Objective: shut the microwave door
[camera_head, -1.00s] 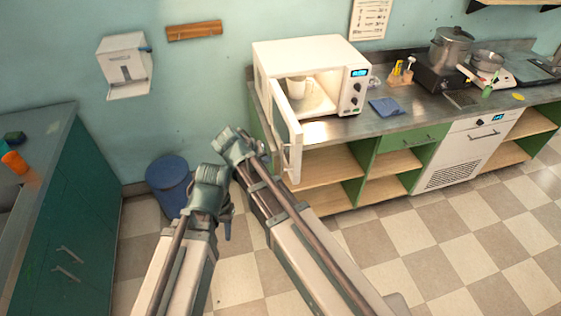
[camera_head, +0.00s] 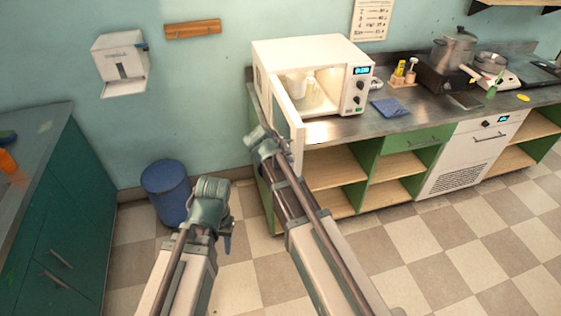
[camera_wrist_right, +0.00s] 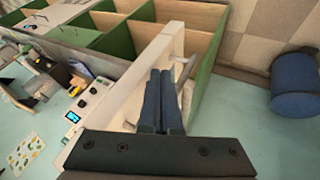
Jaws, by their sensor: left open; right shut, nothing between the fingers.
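The white microwave (camera_head: 315,52) stands on the counter with its door (camera_head: 289,112) swung wide open toward me. A pale mug (camera_head: 297,84) is inside. My right gripper (camera_head: 262,128) is at the outer left side of the door and partly covers its lower part. In the right wrist view its dark fingers (camera_wrist_right: 161,100) are shut and empty, overlapping the door (camera_wrist_right: 160,52) close to its grey handle (camera_wrist_right: 186,70). Whether they touch the door I cannot tell. My left gripper (camera_head: 228,238) is open, low and left of the door, partly hidden behind its wrist, away from the microwave.
A blue bin (camera_head: 164,190) stands by the wall left of the arms. A blue cloth (camera_head: 390,107), soap bottles (camera_head: 405,72) and a pot (camera_head: 455,48) are on the counter (camera_head: 350,125) to the right. A green cabinet (camera_head: 60,210) is at left.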

